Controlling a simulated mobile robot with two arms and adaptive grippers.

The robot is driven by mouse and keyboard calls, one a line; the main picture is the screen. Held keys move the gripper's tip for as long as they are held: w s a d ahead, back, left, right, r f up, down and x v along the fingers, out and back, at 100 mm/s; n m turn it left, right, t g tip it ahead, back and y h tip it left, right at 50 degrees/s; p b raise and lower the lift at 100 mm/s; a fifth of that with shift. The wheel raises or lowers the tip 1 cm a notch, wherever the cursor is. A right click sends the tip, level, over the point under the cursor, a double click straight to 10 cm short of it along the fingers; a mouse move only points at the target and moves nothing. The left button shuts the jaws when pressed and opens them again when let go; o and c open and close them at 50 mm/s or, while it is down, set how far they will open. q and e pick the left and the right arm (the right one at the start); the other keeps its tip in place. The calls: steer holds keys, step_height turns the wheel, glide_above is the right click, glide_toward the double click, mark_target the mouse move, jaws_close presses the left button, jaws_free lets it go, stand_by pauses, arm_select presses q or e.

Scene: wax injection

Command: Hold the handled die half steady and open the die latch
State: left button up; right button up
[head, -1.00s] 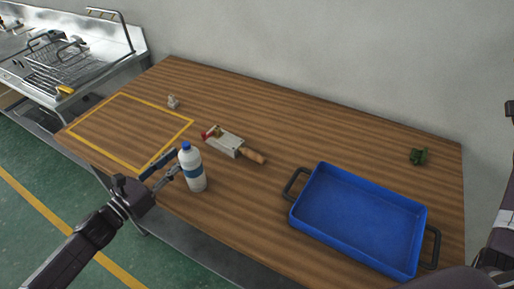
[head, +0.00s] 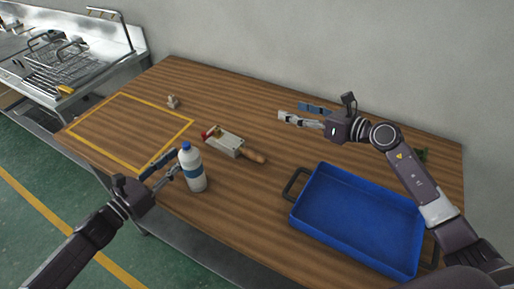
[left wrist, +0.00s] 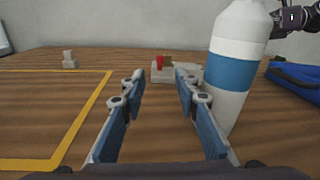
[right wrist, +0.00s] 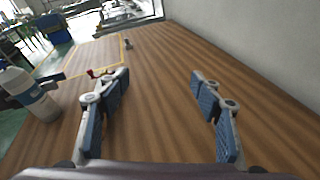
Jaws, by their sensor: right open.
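The die (head: 224,142) is a pale metal block with a red latch (head: 210,132) at its left end and a wooden handle (head: 254,156) at its right end. It lies in the middle of the table. My left gripper (head: 166,166) is open and empty, left of the die and beside the bottle. In the left wrist view the red latch (left wrist: 160,62) shows between its fingers, farther off. My right gripper (head: 302,113) is open and empty above the table, right of and behind the die. In the right wrist view its left finger hides most of the die.
A white bottle (head: 195,172) with a blue label stands close to my left gripper. A blue tray (head: 357,220) with black handles is at the front right. A yellow outlined area (head: 128,130) and a small pale object (head: 172,102) are at left. A green object (head: 424,155) is partly hidden.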

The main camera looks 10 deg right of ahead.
mark_target(240, 146)
steer(key=s+a+f+n, duration=0.1)
steer(key=a+f, duration=0.1)
steer(key=a, duration=0.2)
steer(key=s+a+f+n+g, duration=0.1)
steer(key=s+a+f, duration=0.1)
steer(key=a, duration=0.2)
steer(key=s+a+f+n+g, duration=0.1)
steer(key=s+a+f, duration=0.1)
steer(key=a, duration=0.2)
steer(key=shift+s+a+f+n, duration=0.1)
steer(key=shift+a+f+n, duration=0.2)
steer(key=shift+n, duration=0.1)
steer(key=shift+a+f, duration=0.1)
steer(key=shift+a, duration=0.2)
steer(key=x, duration=0.7)
steer(key=shift+a+f, duration=0.15)
steer(key=shift+a, duration=0.05)
steer(key=shift+g, duration=0.3)
steer(key=shift+c, duration=0.2)
